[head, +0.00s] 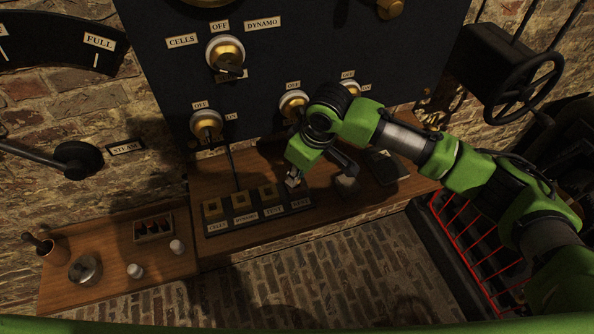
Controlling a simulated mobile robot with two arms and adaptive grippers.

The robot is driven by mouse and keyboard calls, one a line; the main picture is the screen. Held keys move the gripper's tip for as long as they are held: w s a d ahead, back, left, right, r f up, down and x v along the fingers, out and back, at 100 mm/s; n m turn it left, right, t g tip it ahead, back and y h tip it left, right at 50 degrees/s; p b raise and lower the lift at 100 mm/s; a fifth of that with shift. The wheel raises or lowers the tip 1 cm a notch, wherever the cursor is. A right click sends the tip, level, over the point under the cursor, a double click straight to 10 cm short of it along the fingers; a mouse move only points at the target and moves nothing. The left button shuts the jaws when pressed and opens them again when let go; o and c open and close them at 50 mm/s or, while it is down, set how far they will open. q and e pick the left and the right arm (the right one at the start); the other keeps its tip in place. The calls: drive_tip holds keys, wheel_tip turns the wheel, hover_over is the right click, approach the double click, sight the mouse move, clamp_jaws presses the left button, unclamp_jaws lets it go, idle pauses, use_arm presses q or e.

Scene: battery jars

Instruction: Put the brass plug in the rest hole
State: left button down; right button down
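A dark plug block (258,222) lies on the wooden bench, with a row of square brass sockets and labels that seem to read CELLS, DYNAMO, TEST and, at the right end, REST. My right gripper (293,183) points down at the block's right end, by the REST position. The green gripper body covers much of that end, so the rest hole is hidden. I cannot make out the brass plug for certain. Whether the fingers are open or shut on something is too small to tell. My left gripper is not in view.
The black panel (160,60) with brass dials stands behind the bench. A dark device (346,180) and a small plate (387,167) sit right of my gripper.

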drive_tip(key=shift+f, duration=0.7)
idle(0.7)
drive_tip(key=c, duration=1.8)
unclamp_jaws()
drive_tip(key=shift+c, duration=0.2)
drive_tip(key=v, duration=1.2)
